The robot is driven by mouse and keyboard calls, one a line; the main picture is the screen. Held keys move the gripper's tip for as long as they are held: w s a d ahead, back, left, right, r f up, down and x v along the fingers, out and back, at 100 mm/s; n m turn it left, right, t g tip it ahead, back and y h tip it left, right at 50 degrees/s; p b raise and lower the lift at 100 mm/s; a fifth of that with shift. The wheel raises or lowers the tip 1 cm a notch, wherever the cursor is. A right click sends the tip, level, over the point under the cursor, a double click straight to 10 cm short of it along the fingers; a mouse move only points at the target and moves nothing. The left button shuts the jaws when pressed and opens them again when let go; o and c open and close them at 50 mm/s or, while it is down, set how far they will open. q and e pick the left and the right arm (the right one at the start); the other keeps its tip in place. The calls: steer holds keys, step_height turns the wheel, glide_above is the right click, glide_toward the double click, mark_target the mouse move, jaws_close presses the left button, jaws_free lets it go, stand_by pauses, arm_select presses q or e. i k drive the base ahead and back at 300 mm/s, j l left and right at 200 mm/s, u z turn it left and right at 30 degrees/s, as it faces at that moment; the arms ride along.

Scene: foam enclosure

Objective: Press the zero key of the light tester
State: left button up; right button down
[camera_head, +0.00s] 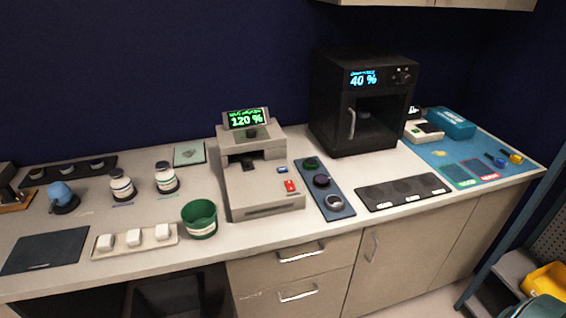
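The light tester is probably the beige machine (258,203) in the middle of the counter. Its raised display (246,118) shows "120 %" in green. On its right front are a small blue key (282,170) and a red key (291,186) with small markings. I cannot read which one is the zero key. A dark slot opens in its upper front. Neither of my grippers is in view, and nothing touches the machine.
A green cup (199,218) stands close to the machine's left. A blue-grey strip with round pieces (342,212) lies to its right. A black cabinet (365,75) showing "40 %" stands behind right. White blocks on a tray (173,240) lie left. Space above the counter front is clear.

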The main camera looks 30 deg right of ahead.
mark_target(282, 170)
steer(key=i+j+z, duration=0.5)
steer(key=i+j, duration=0.45)
